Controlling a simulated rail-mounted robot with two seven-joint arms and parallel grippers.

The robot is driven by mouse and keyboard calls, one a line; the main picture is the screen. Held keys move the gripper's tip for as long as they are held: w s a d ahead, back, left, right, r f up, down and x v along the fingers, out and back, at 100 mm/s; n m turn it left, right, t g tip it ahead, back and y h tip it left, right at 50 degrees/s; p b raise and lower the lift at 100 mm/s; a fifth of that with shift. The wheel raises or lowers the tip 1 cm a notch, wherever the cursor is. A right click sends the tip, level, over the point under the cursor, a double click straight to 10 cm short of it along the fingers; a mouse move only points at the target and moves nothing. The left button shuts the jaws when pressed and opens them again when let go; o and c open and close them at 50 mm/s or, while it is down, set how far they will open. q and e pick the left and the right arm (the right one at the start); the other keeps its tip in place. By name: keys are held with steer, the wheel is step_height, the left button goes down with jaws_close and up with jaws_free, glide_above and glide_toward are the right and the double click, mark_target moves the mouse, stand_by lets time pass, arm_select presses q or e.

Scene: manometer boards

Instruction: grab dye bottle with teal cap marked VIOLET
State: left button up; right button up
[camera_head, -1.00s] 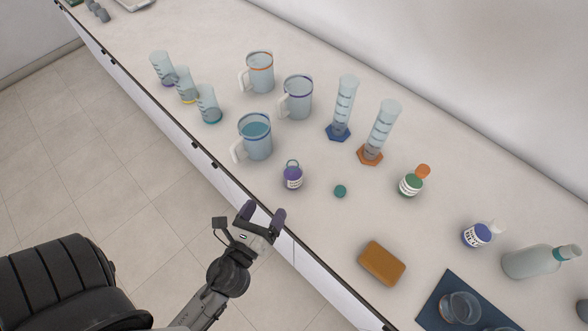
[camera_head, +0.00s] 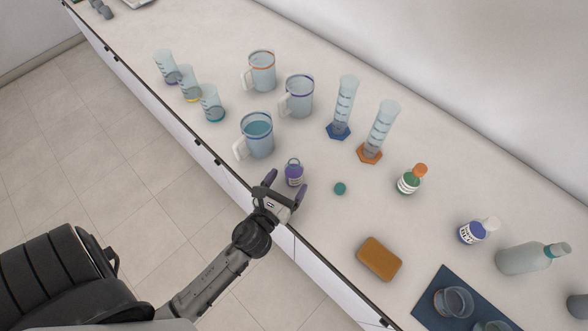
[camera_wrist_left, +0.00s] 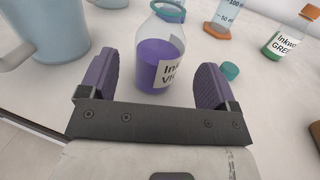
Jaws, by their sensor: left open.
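The dye bottle (camera_head: 294,176) is clear with violet dye and a white label, and stands upright near the bench's front edge. In the left wrist view the bottle (camera_wrist_left: 158,58) shows a partly visible label with "Ink" and "VI", and a teal ring at its neck. A small teal cap (camera_head: 340,188) lies on the bench to its right; the cap also shows in the left wrist view (camera_wrist_left: 230,70). My left gripper (camera_head: 287,184) is open, its two purple fingers (camera_wrist_left: 157,75) on either side of the bottle's near side, not closed on it. My right gripper is not in view.
A jug with teal liquid (camera_head: 257,136) stands close behind left of the bottle. Measuring cylinders (camera_head: 378,132), a green bottle (camera_head: 409,181) and an orange-brown block (camera_head: 379,259) are to the right. Bare bench surrounds the teal cap.

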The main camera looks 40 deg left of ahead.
mark_target(289, 178)
arm_select(q)
steer(key=x, duration=0.4)
steer(key=shift+w+a+r, duration=0.1)
steer(key=shift+r, duration=0.1)
steer(key=shift+w+a, duration=0.15)
steer(key=shift+w, duration=0.4)
steer(key=c, duration=1.1)
steer(key=shift+o, duration=0.2)
steer(key=shift+r+p, duration=0.1)
steer(key=shift+p, duration=0.25)
